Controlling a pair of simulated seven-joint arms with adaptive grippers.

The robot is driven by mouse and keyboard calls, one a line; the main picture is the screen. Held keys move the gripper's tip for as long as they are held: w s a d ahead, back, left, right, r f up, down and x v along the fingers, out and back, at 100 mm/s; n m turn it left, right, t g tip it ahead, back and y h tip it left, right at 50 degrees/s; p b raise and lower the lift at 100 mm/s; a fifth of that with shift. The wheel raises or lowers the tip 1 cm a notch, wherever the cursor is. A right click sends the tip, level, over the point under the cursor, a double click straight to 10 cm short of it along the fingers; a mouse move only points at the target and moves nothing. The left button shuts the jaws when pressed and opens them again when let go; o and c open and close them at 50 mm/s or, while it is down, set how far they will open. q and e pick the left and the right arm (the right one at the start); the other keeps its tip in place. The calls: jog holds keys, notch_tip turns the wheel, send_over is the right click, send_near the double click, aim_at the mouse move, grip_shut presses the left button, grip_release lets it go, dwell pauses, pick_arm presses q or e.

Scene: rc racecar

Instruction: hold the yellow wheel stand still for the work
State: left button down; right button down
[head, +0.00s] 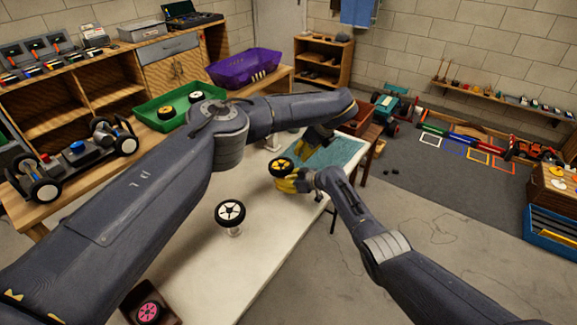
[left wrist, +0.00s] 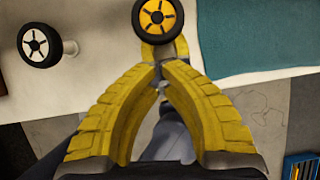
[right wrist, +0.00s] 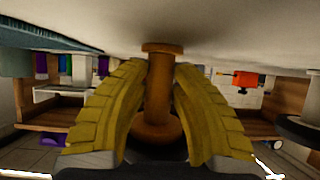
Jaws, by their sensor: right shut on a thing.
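The yellow-hubbed wheel (head: 281,167) sits on its stand on the white table, just above my right gripper (head: 292,183). In the right wrist view the stand's orange-brown post (right wrist: 160,85) is between the two yellow fingers of my right gripper (right wrist: 160,75), which are shut on it. The wheel's face shows in the left wrist view (left wrist: 157,17).
A white-hubbed wheel (head: 230,212) stands on a pale stand at the table's middle. A teal mat (head: 335,152) covers the far end. A box with a pink-hubbed wheel (head: 148,312) is at the near edge. A green tray (head: 152,109) with wheels is on the workbench, left.

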pick_arm(q)
jog(key=shift+v, duration=2.6)
